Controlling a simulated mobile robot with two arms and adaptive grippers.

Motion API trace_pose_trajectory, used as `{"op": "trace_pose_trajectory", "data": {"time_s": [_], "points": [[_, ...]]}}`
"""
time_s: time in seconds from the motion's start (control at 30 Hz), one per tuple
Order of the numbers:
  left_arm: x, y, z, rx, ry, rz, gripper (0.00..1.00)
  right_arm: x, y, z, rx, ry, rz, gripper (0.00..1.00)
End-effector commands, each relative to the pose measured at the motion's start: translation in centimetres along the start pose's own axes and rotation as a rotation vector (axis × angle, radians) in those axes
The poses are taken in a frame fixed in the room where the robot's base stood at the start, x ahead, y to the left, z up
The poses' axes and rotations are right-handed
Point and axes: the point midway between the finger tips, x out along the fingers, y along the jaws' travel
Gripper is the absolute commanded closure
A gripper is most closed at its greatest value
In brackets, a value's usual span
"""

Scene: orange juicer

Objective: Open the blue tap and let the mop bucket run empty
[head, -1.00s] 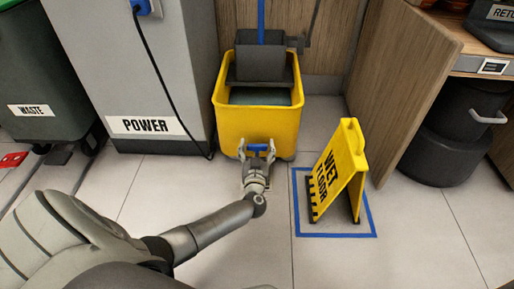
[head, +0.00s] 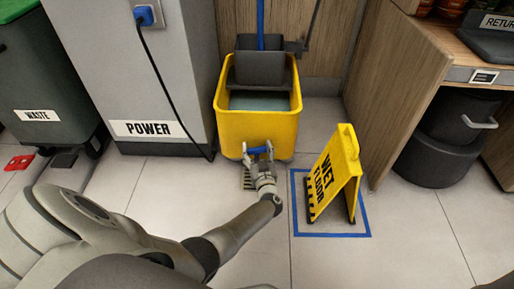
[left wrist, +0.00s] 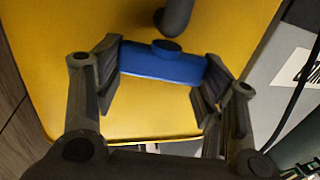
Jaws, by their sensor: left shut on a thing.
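The yellow mop bucket (head: 257,129) stands against the wood panel with grey-green water (head: 258,101) visible inside. The blue tap (head: 259,150) is low on its front; its blue handle (left wrist: 163,64) fills the space between the fingers in the left wrist view, slightly tilted, with a dark round hub and grey spout above it. My left gripper (head: 260,155) is shut on the handle, one finger at each end. I see no stream of water; the outlet's end is hidden. My right gripper is not in view.
A floor drain grate (head: 247,179) lies below the bucket's front. A yellow wet-floor sign (head: 335,177) stands inside a blue floor outline to the right. The grey POWER cabinet (head: 170,75) with a black cable (head: 176,90) is left.

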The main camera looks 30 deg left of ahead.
Motion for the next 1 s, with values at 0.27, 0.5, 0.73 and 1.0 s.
{"op": "trace_pose_trajectory", "data": {"time_s": [0.27,0.5,0.73,1.0], "points": [[-0.27,-0.05,0.09,0.001,0.001,-0.054,0.60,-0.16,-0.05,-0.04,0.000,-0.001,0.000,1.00],[-0.41,-0.02,0.24,0.002,-0.002,-0.052,0.30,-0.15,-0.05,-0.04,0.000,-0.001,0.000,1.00],[-0.33,0.05,0.20,0.001,-0.002,-0.049,0.14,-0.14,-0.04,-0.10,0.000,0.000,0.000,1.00],[-0.25,0.04,0.15,0.001,-0.001,-0.042,0.14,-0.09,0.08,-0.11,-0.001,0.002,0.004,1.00]]}}
